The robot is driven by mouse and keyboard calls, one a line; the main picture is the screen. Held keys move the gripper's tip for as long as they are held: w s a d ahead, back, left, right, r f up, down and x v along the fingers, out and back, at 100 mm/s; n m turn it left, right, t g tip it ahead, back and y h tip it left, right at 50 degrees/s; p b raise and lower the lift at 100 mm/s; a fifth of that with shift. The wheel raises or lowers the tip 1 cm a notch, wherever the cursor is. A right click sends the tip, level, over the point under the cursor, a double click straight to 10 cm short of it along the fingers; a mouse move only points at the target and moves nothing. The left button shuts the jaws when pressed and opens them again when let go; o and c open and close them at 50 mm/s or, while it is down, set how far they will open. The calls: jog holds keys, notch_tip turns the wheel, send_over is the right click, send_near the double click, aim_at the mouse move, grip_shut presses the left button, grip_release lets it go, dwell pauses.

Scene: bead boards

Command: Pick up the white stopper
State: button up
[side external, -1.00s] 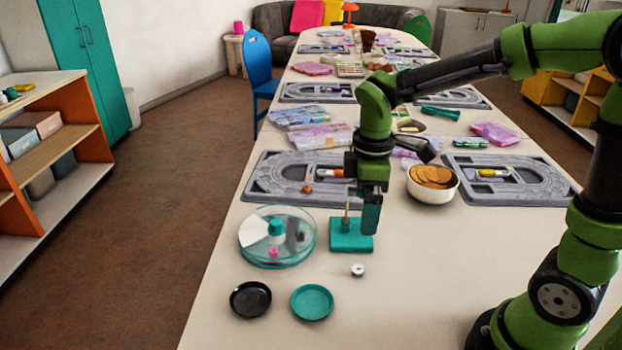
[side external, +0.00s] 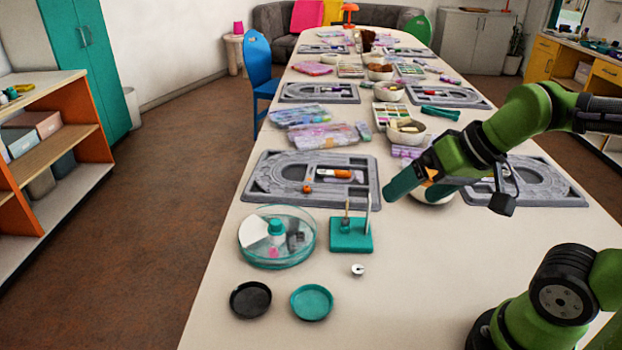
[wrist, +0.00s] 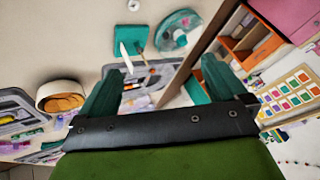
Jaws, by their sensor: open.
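The white stopper (side external: 358,269) is a small round white piece with a dark mark at its middle. It lies on the table in front of the teal stand in the side view. It appears to be the small white round piece at the top edge of the wrist view (wrist: 133,5). My gripper (side external: 412,196) is above the table, to the right of and beyond the stopper, tilted down to the left. Its teal fingers are apart in the wrist view (wrist: 162,68), with nothing held between them.
The teal stand (side external: 351,238) bears two upright pins. A clear round dish (side external: 261,261) is left of it. A black dish (side external: 250,299) and a teal dish (side external: 312,302) lie nearer. A grey bead board (side external: 258,193) lies behind. A white bowl (wrist: 50,97) is partly hidden by my gripper.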

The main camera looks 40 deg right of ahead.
jog(key=shift+s+r, duration=0.1)
jog(key=shift+r, duration=0.2)
jog(key=shift+c, duration=1.1)
jog(key=c, duration=0.5)
jog(key=shift+o, duration=0.2)
